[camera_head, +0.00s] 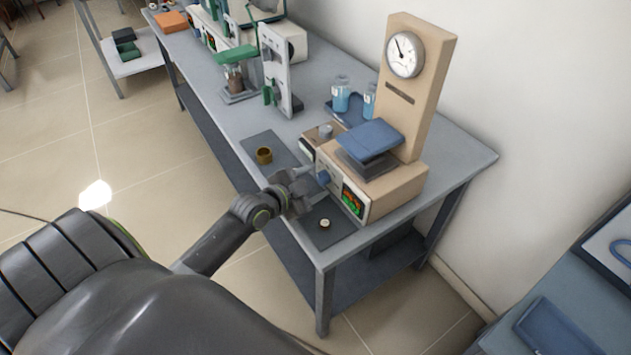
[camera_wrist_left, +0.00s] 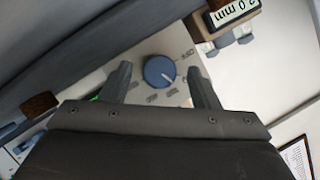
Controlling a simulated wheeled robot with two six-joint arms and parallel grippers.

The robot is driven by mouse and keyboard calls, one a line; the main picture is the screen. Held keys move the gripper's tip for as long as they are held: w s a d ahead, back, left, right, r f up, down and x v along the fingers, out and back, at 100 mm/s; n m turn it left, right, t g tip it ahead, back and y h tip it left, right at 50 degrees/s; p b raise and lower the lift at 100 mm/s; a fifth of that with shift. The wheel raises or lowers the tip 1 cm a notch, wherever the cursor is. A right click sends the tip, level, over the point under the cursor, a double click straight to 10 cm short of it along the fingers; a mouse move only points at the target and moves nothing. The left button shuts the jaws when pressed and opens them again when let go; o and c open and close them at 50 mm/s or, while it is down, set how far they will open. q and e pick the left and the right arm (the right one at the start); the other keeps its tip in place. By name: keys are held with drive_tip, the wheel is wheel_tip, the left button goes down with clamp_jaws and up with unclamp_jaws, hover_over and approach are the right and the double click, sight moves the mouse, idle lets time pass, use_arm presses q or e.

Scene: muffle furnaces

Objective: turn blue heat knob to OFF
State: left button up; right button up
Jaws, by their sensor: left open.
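The blue heat knob (camera_wrist_left: 160,71) sits on the pale front panel of the beige device (camera_head: 385,195) and has a white pointer line. In the left wrist view it lies between and just beyond my two fingertips, with dark lettering around it. It also shows in the head view (camera_head: 324,178), right beside my gripper. My left gripper (camera_head: 303,183) is open, with its fingers either side of the knob in the wrist view. I cannot tell whether they touch it. The lettering is too small to read surely. My right gripper is not in view.
A brass cup (camera_head: 264,155) and a small round piece (camera_head: 325,223) stand on dark mats at the bench's front edge. A blue plate (camera_head: 370,138) tops the device, and a tan column with a dial gauge (camera_head: 405,55) rises behind. Blue-liquid jars (camera_head: 341,95) stand farther back.

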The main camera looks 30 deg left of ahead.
use_arm(q)
drive_tip(key=shift+w+d+f, duration=0.1)
drive_tip(key=shift+w+f, duration=0.05)
drive_tip(key=shift+w, duration=0.3)
drive_tip(key=c, duration=1)
